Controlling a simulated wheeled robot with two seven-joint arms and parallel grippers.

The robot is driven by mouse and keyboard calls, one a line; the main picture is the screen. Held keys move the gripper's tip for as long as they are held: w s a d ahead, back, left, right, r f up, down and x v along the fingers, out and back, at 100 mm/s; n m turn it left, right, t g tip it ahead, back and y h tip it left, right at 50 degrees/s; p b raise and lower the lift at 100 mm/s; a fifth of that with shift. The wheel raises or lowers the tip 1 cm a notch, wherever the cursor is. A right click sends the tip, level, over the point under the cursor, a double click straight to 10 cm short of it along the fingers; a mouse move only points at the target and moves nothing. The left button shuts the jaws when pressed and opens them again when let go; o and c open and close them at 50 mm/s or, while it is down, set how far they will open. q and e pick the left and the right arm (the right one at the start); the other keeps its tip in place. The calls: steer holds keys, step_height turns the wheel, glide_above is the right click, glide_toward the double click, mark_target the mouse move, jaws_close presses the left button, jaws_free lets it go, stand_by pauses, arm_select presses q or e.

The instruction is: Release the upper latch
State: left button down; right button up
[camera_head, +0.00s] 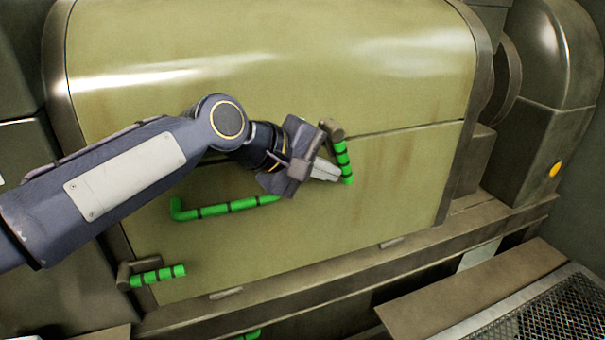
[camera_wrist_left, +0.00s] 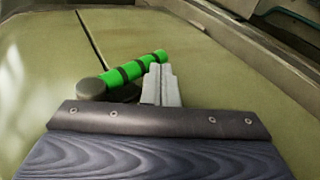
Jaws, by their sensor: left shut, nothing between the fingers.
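The upper latch (camera_head: 342,158) has a green handle with black bands on a dark round pivot. It sits at the panel seam, right of centre in the head view, with its handle pointing down and slightly right. It also shows in the left wrist view (camera_wrist_left: 133,70), just left of the fingers. My left gripper (camera_head: 338,177) is shut and empty, its fingertips close beside the lower part of the handle. I cannot tell whether they touch it. My right gripper is in neither view.
A long green bar handle (camera_head: 228,207) is fixed on the olive panel (camera_head: 330,230), partly behind my left gripper. A lower latch (camera_head: 158,276) with a green handle is at the lower left. A ledge (camera_head: 300,292) runs below the panel, and a metal grate (camera_head: 560,310) lies at the lower right.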

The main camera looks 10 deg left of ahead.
mark_target(349, 169)
arm_select(q)
steer(key=shift+w+d+f+t+h+b, duration=0.25)
steer(key=shift+d+t+h+b, duration=0.2)
steer(key=shift+h, duration=0.25)
steer(key=shift+w+d+b, duration=0.35)
steer(key=shift+w+d, duration=0.05)
steer(key=shift+d, duration=0.3)
steer(key=d+b, duration=0.1)
steer(key=b, duration=0.3)
steer(key=shift+w+t+h, duration=0.25)
steer(key=shift+w+h, duration=0.05)
steer(key=shift+w, duration=0.1)
steer(key=shift+d+r+b, duration=0.15)
steer(key=shift+b, duration=0.4)
steer(key=shift+w+d+r+n+t+h+b, duration=0.15)
steer(key=shift+n+t+h+b, duration=0.05)
steer(key=shift+t+h+b, duration=0.6)
steer(key=shift+w+d+r+n+t+h+b, duration=0.2)
steer(key=shift+t+h+b, duration=0.35)
steer(key=shift+b, duration=0.3)
steer(key=shift+d+r+b, duration=0.1)
steer(key=shift+b, duration=0.9)
steer(key=shift+w+d+r+b, duration=0.1)
steer(key=shift+d+r+b, duration=0.05)
steer(key=shift+b, duration=0.4)
steer(key=shift+r, duration=0.1)
